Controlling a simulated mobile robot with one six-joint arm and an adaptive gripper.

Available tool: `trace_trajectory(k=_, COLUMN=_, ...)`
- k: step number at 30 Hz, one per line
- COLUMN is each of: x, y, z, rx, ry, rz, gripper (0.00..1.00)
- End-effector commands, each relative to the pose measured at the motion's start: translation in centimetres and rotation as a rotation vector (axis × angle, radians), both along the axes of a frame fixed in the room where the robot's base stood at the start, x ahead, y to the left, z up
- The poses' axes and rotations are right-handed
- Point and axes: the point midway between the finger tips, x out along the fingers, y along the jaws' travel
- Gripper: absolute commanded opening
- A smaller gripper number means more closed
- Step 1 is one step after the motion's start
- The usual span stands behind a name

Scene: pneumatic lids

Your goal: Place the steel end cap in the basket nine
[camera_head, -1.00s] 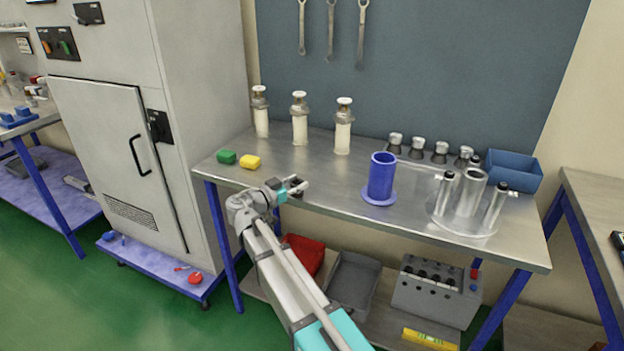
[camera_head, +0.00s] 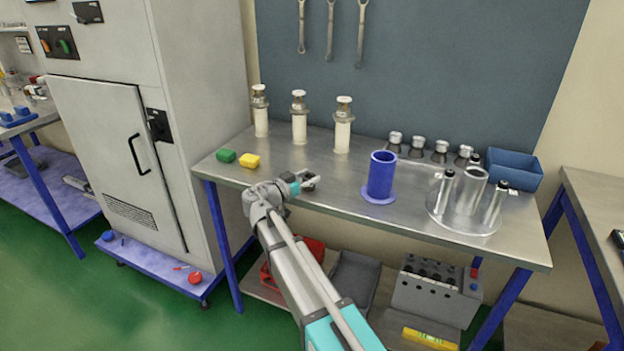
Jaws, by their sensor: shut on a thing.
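No basket shows a readable nine. A blue open bin (camera_head: 514,167) stands at the bench's right end. On the lower shelf are a red container (camera_head: 308,250), partly behind my arm, and a grey open tray (camera_head: 354,281).
White cylinders with metal tops (camera_head: 299,125) stand behind. A flanged blue cylinder (camera_head: 381,175), several small steel-topped pieces (camera_head: 417,147) and a round fixture (camera_head: 466,215) stand to the right.

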Motion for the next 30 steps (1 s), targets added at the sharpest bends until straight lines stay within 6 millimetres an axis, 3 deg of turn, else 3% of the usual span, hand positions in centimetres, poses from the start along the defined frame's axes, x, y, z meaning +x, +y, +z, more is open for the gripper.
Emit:
trace_trajectory(k=14, x=-0.03, y=0.03, z=-0.5, rx=-0.001, ry=-0.001, rz=0.0, gripper=0.0)
trace_trajectory(k=15, x=-0.03, y=0.03, z=-0.42, rx=0.0, ry=0.0, rz=0.0, gripper=0.6)
trace_trajectory(k=19, x=-0.03, y=0.03, z=-0.39, rx=0.0, ry=0.0, rz=0.0, gripper=0.84)
trace_trajectory(k=20, x=-0.03, y=0.03, z=-0.39, rx=0.0, ry=0.0, rz=0.0, gripper=0.89)
trace_trajectory(k=30, x=-0.03, y=0.03, z=-0.39, rx=0.0, ry=0.0, rz=0.0, gripper=0.89)
